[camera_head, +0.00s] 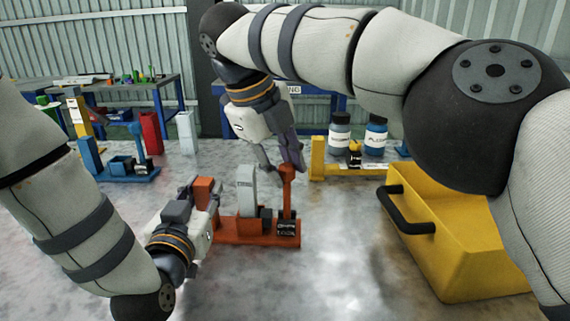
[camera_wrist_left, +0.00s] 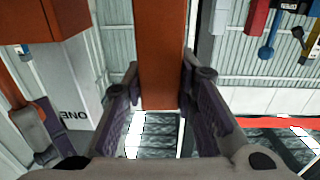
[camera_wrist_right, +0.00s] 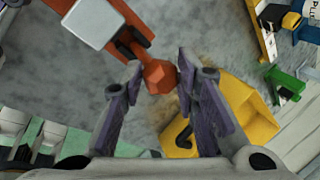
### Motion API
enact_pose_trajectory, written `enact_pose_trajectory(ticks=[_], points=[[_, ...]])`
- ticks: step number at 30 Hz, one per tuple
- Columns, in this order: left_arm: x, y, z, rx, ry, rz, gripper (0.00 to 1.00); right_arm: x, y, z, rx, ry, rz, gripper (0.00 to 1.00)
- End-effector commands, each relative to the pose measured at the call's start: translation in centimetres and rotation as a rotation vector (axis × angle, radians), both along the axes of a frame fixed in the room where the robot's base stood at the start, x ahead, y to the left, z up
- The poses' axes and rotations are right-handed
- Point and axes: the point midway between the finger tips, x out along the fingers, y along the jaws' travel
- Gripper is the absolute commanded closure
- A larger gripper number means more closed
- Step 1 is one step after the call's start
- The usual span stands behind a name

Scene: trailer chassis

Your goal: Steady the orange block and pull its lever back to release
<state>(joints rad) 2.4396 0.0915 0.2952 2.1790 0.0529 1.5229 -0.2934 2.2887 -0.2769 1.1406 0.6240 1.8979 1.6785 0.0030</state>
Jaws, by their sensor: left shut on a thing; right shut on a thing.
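The orange block (camera_head: 250,236) is a low base on the grey floor-like surface, with an orange upright post (camera_head: 203,188), a grey upright (camera_head: 247,190) and an orange lever (camera_head: 287,200). My left gripper (camera_head: 206,197) is shut on the post; the left wrist view shows the post (camera_wrist_left: 160,55) between its fingers. My right gripper (camera_head: 287,165) comes down from above and is shut on the lever's top; the right wrist view shows the faceted orange knob (camera_wrist_right: 159,77) between the fingertips. The lever stands about upright. My left gripper partly hides the block's left end.
A yellow bin (camera_head: 455,260) with a black handle stands close on the right. A yellow fixture (camera_head: 325,172) and two labelled bottles (camera_head: 340,133) are behind the lever. A blue fixture (camera_head: 125,172) stands at the back left. The surface in front of the block is clear.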

Motion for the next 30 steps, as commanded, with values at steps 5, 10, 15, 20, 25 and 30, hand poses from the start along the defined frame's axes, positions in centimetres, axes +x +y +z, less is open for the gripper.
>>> enact_pose_trajectory(ticks=[5, 10, 15, 20, 25, 30], points=[[-0.05, -0.87, -0.21, -0.001, -0.001, -0.024, 1.0, -0.49, 1.17, -1.35, 0.017, 0.027, 0.026, 1.0], [-0.04, -0.88, -0.22, 0.0, -0.001, -0.024, 1.0, -0.47, 1.16, -1.36, 0.017, 0.027, 0.026, 0.58], [-0.04, -0.78, -0.21, -0.001, 0.0, -0.022, 1.0, -0.38, 0.99, -1.09, 0.015, 0.023, 0.021, 0.51], [-0.05, -0.61, -0.2, -0.001, 0.002, -0.018, 1.0, -0.32, 0.8, -0.84, 0.012, 0.018, 0.017, 0.51], [-0.06, -0.48, -0.2, -0.001, 0.003, -0.014, 1.0, -0.27, 0.67, -0.68, 0.011, 0.015, 0.014, 0.51], [-0.06, -0.39, -0.2, -0.001, 0.003, -0.012, 1.0, -0.24, 0.59, -0.59, 0.01, 0.013, 0.012, 0.51]])
